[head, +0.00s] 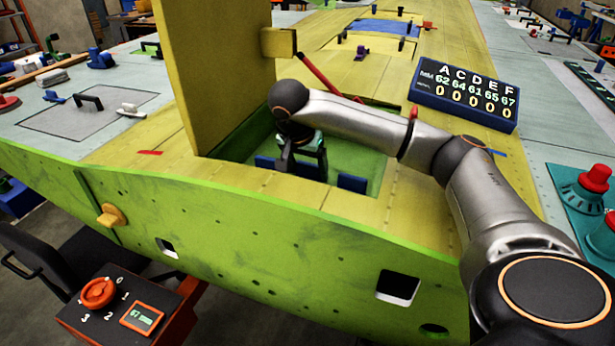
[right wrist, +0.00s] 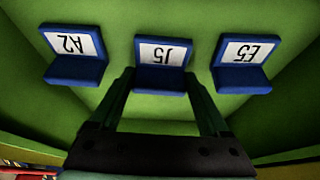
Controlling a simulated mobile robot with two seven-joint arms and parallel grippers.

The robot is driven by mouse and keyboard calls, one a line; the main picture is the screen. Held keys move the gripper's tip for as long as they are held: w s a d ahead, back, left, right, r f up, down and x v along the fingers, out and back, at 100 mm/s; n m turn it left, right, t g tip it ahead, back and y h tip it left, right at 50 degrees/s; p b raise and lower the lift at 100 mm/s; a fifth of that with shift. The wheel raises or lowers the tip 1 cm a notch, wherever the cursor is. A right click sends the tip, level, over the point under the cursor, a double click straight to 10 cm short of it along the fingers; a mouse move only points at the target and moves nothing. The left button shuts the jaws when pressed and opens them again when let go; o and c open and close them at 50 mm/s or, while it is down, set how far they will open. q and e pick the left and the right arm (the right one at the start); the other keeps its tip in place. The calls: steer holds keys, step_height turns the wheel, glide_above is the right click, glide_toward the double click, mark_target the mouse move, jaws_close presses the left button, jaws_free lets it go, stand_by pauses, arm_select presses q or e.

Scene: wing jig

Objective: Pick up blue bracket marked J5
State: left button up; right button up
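The blue bracket marked J5 (right wrist: 161,77) stands in the middle of a row of three in the right wrist view. Its white label reads upside down. My right gripper (right wrist: 160,88) is open, its dark green fingers reaching to either side of the bracket's lower part. I cannot tell whether they touch it. In the head view my right gripper (head: 302,160) is down inside the opening in the wing, above the middle blue bracket (head: 308,172), whose label is turned away. My left gripper is not in view.
Blue brackets A2 (right wrist: 76,68) and E5 (right wrist: 240,77) stand close on both sides. The opening has green walls (head: 372,160). A tall yellow panel (head: 215,75) rises on its left, and a dark letter-and-number board (head: 464,95) stands to the right.

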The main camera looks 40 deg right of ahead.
steer(key=c, duration=0.7)
steer(key=shift+r, duration=0.1)
steer(key=shift+c, duration=0.2)
